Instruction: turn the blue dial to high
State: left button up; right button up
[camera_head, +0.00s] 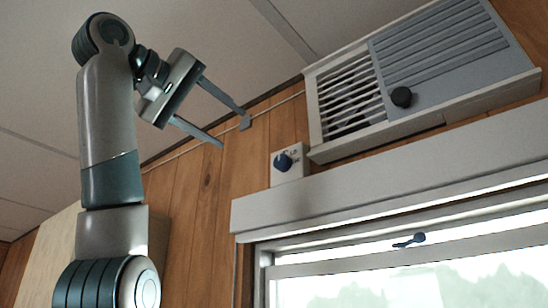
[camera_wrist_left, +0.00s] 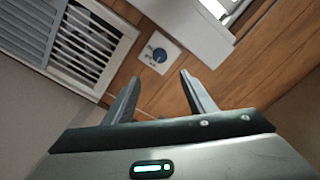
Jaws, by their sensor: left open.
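The blue dial (camera_head: 283,162) sits on a small pale wall box (camera_head: 291,177) on the wood-panelled wall, just above the window header. Small dark marks are printed around it, too small to read. My left gripper (camera_head: 233,134) is raised to the left of the dial and a little higher, apart from it, with its two fingers spread and nothing between them. In the left wrist view the dial (camera_wrist_left: 159,55) shows beyond the open fingertips (camera_wrist_left: 159,75), roughly in line with the gap between them. My right gripper is not in view.
A grey vent unit (camera_head: 420,75) with a slatted grille and a black knob (camera_head: 402,97) is mounted right of the dial. The window header (camera_head: 370,175) juts out below it, above a window with a dark handle (camera_head: 409,241). The ceiling is close above my arm.

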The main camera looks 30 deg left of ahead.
pick_arm(q)
jog(key=w, duration=0.1)
jog(key=p, duration=0.3)
send_near(279, 161)
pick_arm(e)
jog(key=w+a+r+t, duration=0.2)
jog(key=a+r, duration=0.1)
pick_arm(q)
jog(key=w+p, duration=0.3)
jog(key=w, duration=0.4)
jog(key=shift+w+d, duration=0.1)
jog(key=shift+w, duration=0.4)
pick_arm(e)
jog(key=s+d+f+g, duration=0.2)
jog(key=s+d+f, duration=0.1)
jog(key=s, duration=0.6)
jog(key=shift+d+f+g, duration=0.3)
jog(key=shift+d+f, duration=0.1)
pick_arm(q)
jog(key=shift+c, duration=0.6)
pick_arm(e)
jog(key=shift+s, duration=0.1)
pick_arm(q)
jog(key=c, duration=0.9)
